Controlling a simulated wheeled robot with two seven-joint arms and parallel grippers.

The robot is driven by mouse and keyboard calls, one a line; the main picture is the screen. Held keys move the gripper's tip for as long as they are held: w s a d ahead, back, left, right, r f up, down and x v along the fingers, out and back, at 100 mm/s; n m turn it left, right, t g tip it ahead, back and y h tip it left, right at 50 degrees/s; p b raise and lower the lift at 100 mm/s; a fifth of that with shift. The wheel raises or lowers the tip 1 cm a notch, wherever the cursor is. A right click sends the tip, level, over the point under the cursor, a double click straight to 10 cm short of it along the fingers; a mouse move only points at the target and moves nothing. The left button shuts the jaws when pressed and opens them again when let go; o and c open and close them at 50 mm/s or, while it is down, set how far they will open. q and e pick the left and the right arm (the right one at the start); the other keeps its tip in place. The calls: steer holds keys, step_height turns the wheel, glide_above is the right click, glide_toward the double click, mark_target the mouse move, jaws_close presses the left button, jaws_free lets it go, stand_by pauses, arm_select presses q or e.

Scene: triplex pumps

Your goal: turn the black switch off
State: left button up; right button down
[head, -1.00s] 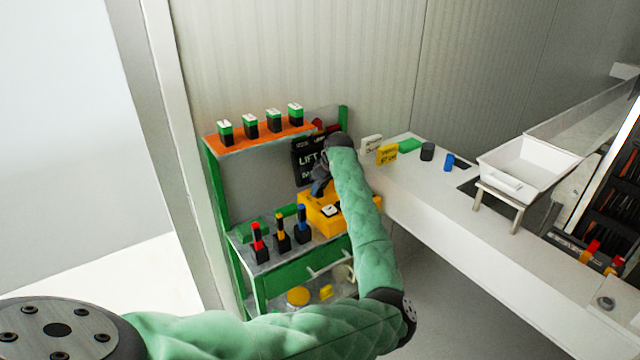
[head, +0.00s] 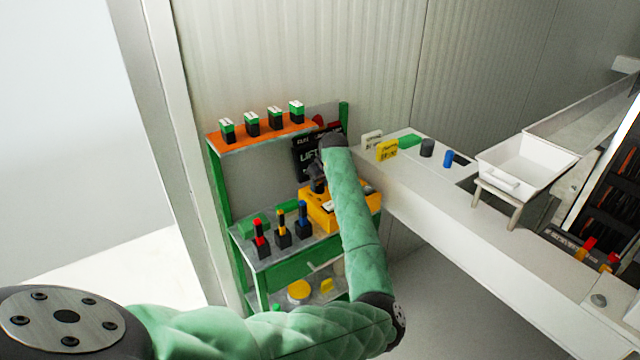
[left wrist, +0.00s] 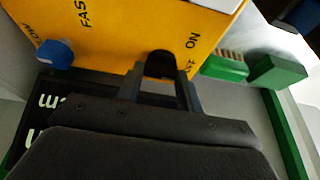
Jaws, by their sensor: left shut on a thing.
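The yellow control box (head: 318,212) sits on the green bench, partly hidden behind my left arm in the head view. In the left wrist view the yellow box (left wrist: 115,30) carries a black switch (left wrist: 160,64), a blue knob (left wrist: 55,53) and printed words including "ON" and "FAST". My left gripper (left wrist: 162,85) has its fingers on either side of the black switch, shut on it. In the head view my left gripper (head: 318,186) is small and dark at the back edge of the box. The switch itself is hidden there. My right gripper is not in view.
Several small tools (head: 282,232) stand at the bench front. An orange shelf (head: 262,137) holds several green-and-black items. A white counter (head: 430,190) with a white tray (head: 525,160) runs to the right.

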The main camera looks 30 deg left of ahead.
arm_select(q)
steer(key=o, duration=0.7)
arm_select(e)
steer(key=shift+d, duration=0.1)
arm_select(q)
steer(key=shift+r, duration=0.2)
steer(key=shift+d+r+b, duration=0.15)
steer(key=shift+r+b, duration=0.15)
steer(key=shift+b, duration=0.05)
steer(key=b+v, duration=0.2)
steer(key=v, duration=0.4)
steer(key=shift+d+r, duration=0.2)
steer(key=shift+r, duration=0.15)
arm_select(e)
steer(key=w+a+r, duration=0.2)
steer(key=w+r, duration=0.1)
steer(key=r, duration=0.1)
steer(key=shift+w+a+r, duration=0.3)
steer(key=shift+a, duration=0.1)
arm_select(q)
steer(key=shift+s+f, duration=0.1)
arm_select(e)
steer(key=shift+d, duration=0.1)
